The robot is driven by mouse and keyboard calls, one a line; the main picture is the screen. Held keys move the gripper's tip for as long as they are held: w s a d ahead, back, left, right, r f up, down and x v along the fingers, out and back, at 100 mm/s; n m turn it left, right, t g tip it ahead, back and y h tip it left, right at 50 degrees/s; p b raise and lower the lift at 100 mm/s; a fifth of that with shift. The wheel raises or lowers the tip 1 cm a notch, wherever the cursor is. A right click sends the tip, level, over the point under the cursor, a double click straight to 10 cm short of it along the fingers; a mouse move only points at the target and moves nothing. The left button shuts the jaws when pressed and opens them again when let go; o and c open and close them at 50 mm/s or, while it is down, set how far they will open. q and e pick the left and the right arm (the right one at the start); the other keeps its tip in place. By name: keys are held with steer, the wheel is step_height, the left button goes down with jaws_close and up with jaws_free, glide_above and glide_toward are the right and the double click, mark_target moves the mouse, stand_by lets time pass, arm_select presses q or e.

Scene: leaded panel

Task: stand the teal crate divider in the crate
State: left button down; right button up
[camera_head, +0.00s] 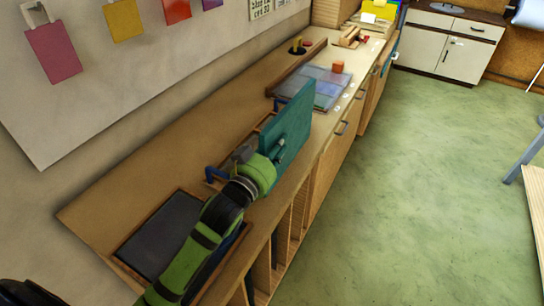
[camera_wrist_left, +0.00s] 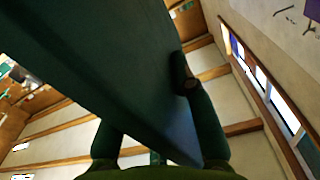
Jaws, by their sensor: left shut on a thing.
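The teal divider (camera_head: 290,125) is a flat board standing steeply tilted over the counter. My left gripper (camera_head: 272,168) is shut on its near lower end, and its green arm comes in from the bottom left. In the left wrist view the divider (camera_wrist_left: 95,60) runs dark and large between the fingers of my left gripper (camera_wrist_left: 155,125). A wooden rim (camera_head: 263,122) with blue parts (camera_head: 214,174) at its ends shows behind the divider; it looks like the crate, mostly hidden. I cannot tell whether the divider's lower edge touches it. My right gripper is not in view.
A dark tray (camera_head: 160,238) with a wooden rim lies at the counter's near end, partly under my arm. Beyond the divider lie a coloured glass panel (camera_head: 328,82) and a small orange block (camera_head: 337,66). The wall is on the left; green floor lies open on the right.

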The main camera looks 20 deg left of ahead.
mark_target(273, 161)
arm_select(q)
steer(key=f, duration=0.4)
steer(key=shift+s+a, duration=0.25)
steer(key=shift+a, duration=0.15)
steer(key=shift+f, duration=0.35)
steer(key=c, duration=1.1)
jaws_free()
steer(key=shift+o, duration=0.2)
steer(key=shift+s, duration=0.1)
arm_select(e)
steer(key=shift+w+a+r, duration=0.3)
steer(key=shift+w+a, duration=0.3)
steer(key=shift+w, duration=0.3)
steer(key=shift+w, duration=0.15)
